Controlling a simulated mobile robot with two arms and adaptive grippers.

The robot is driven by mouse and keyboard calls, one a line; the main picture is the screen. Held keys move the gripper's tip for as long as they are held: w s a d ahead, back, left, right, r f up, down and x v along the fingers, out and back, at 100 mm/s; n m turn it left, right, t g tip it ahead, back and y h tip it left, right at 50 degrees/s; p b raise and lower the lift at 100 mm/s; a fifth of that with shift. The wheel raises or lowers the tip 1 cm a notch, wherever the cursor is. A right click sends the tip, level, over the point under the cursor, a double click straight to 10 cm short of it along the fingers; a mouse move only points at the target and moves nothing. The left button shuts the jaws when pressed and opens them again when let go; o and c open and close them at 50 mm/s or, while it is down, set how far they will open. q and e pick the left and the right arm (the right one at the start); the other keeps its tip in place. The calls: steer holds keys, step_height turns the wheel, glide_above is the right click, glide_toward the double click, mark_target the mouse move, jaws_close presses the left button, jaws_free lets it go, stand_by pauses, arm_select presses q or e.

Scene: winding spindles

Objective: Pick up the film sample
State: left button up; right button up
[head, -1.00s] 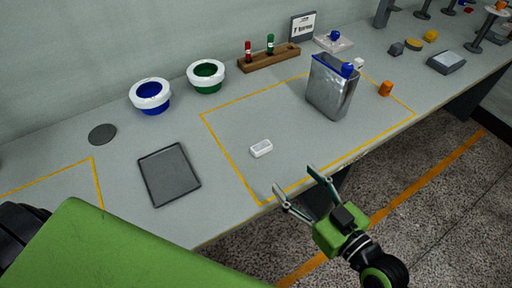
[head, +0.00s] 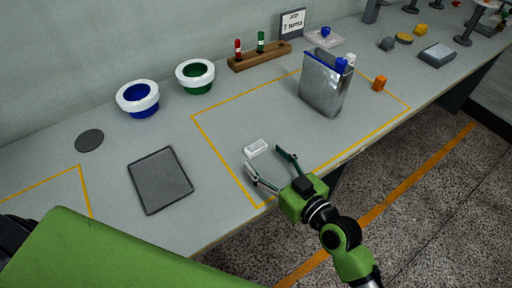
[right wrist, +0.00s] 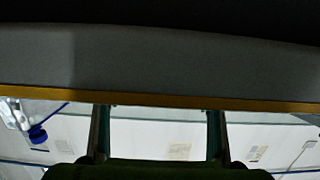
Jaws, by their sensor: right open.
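A small white block (head: 256,148), which looks like the film sample, lies flat on the grey table inside the yellow-outlined area, near its left side. My right gripper (head: 265,160) is open and empty, with its fingertips close to the block on the near side. One finger is left of the block's near edge and the other is to its right. The head view does not show clearly how high the tips are. In the right wrist view my right gripper's fingers (right wrist: 158,112) are spread, and the block does not show there. My left gripper is not in view.
A metal container (head: 324,84) with blue on top stands right of the block. A dark tray (head: 160,180) lies to the left. White-rimmed blue (head: 138,98) and green (head: 195,76) bowls stand behind. An orange piece (head: 380,83) is far right. Table around the block is clear.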

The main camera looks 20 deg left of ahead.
mark_target(259, 150)
steer(key=x, duration=0.4)
steer(key=shift+w+a+f, duration=0.1)
steer(key=shift+w, duration=0.35)
steer(key=c, duration=0.9)
steer(key=shift+r+p, duration=0.2)
steer(key=shift+p, duration=0.1)
